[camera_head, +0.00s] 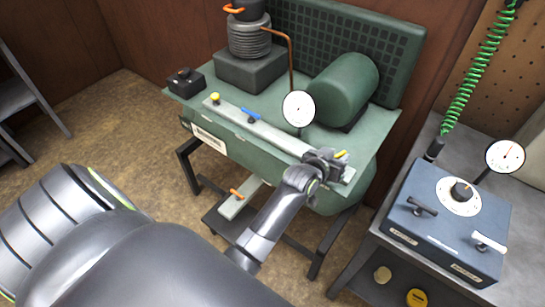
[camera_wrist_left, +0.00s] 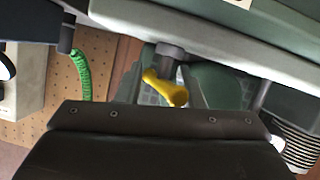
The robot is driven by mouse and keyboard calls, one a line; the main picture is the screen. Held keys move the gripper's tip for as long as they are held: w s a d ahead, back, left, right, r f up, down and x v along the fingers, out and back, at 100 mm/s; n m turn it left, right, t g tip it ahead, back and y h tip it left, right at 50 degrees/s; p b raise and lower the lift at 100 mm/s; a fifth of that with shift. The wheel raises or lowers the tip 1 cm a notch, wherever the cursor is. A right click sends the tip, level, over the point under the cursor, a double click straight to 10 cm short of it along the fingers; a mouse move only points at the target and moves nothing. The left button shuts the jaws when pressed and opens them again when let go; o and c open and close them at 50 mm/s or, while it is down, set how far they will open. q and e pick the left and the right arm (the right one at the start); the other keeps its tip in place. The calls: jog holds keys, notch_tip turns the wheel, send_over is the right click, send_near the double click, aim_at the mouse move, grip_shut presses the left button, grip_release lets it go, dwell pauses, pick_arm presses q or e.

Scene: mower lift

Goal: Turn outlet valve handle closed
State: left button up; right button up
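A yellow lever handle (camera_head: 341,155) sits at the right end of the pale valve bar (camera_head: 260,132) on the green compressor unit. My left gripper (camera_head: 325,163) is at that end of the bar, right beside the yellow handle and partly covering its mount. In the left wrist view the yellow handle (camera_wrist_left: 168,88) hangs from a grey stem, ahead of the gripper body (camera_wrist_left: 160,130). The fingers look apart on either side of the handle; contact cannot be told. A blue lever handle (camera_head: 250,113) is near the bar's middle. My right gripper is not in view.
A round white gauge (camera_head: 298,109) stands just behind the bar, near my gripper. A green tank (camera_head: 345,88) and a ribbed cylinder (camera_head: 249,37) are behind. A blue control box (camera_head: 448,225) with a dial and levers stands on a bench at the right.

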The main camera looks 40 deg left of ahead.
pick_arm(q)
jog(key=p+v, duration=1)
jog(key=v, duration=0.7)
jog(key=s+a+f+g+b, duration=0.1)
jog(key=s+f+g+b, duration=0.1)
jog(key=f, duration=1.2)
jog(key=s+a+f+g+b, duration=0.1)
jog(key=s+f+g+b, duration=0.2)
jog(key=f, duration=1.2)
jog(key=shift+s+a+y+b, duration=0.35)
jog(key=shift+s+b, duration=0.65)
jog(key=shift+s, duration=1.2)
